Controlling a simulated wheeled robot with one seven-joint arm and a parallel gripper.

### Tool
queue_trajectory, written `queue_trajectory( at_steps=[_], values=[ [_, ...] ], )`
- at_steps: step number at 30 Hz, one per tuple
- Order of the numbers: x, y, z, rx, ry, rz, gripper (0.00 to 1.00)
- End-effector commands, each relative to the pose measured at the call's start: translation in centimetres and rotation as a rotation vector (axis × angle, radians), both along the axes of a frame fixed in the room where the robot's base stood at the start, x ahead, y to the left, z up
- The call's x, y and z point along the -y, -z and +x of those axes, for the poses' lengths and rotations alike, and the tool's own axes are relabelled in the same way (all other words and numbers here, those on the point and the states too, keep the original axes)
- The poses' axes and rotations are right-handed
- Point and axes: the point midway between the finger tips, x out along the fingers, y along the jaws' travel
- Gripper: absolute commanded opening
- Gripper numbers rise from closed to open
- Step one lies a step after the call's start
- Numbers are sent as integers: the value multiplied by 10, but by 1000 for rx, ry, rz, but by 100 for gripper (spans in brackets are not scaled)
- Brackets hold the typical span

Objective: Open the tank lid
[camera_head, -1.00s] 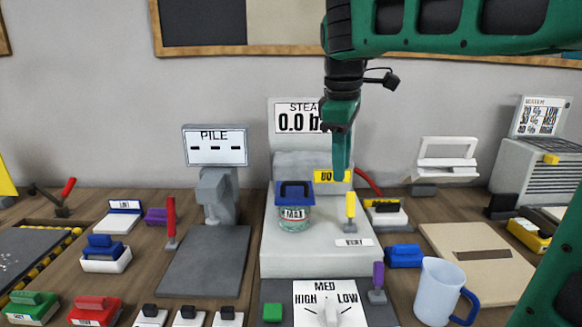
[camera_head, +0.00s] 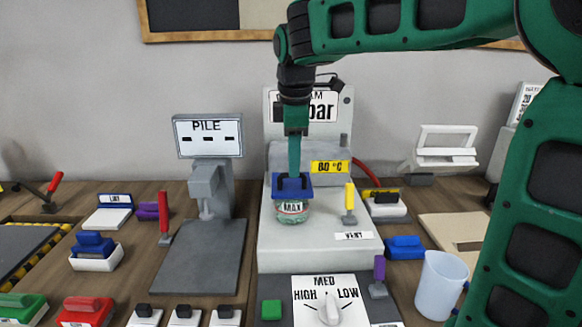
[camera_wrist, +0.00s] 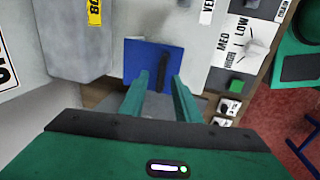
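The tank (camera_head: 291,212) is a small clear vessel marked MAX on the grey steamer's top. Its flat blue lid (camera_head: 303,189) lies shut on it, and it also shows in the wrist view (camera_wrist: 138,58). My gripper (camera_head: 294,172) points down right over the lid and hides part of the handle in the head view. In the wrist view my gripper (camera_wrist: 161,78) has its two fingers apart, one to each side of the handle's near end. I cannot tell whether they touch it.
A yellow lever (camera_head: 349,198) stands right of the tank, by the VENT label (camera_head: 353,236). The HIGH-MED-LOW dial (camera_head: 330,306) is in front. The PILE display (camera_head: 207,137) stands to the left, and a mug (camera_head: 437,285) to the right.

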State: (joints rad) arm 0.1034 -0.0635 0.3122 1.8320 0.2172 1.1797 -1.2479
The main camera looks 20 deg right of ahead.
Motion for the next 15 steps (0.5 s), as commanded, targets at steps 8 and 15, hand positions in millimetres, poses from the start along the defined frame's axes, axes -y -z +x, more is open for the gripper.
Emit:
queue_trajectory(
  at_steps=[8,15],
  values=[
    [1,18,3,0,0,0,29],
    [1,18,3,0,0,0,29]
  ],
)
